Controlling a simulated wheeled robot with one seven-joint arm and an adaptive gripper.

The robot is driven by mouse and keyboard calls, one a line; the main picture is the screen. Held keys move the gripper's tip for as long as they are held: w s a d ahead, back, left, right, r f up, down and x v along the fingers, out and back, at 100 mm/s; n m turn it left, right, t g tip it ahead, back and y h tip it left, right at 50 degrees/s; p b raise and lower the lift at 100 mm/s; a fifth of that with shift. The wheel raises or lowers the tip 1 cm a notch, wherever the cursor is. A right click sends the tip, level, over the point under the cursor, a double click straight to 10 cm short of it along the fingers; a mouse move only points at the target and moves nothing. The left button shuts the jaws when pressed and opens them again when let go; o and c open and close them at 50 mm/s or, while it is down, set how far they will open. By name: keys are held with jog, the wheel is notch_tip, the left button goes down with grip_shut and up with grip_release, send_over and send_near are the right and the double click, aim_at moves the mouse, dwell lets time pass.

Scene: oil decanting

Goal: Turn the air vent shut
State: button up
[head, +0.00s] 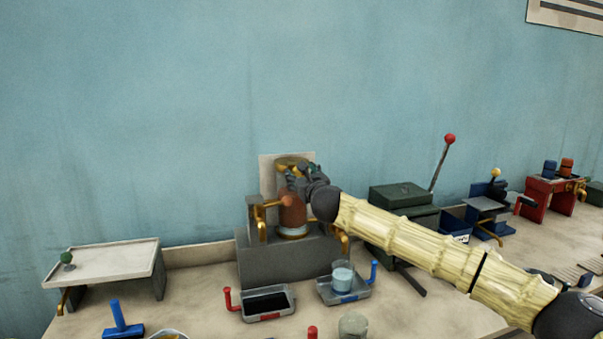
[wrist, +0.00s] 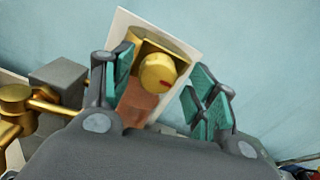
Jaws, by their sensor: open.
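In the head view the gold top (head: 289,162) shows partly behind my gripper (head: 303,172), above the copper vessel (head: 292,214). In the wrist view my gripper (wrist: 162,86) is open, its green-padded fingers on either side of the knob. The knob lies nearer the left finger, and I see no clear contact. The knob's underside is hidden.
A pale backing plate (head: 267,175) stands behind the vessel, which rests on a grey block (head: 262,265). Brass taps flank the vessel. On the bench in front are a red-handled tray (head: 267,302) and a blue-handled tray (head: 335,297) carrying a glass beaker (head: 342,274).

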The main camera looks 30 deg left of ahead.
jog(key=shift+a+r, duration=0.1)
jog(key=shift+a, duration=0.15)
jog(key=c, duration=1)
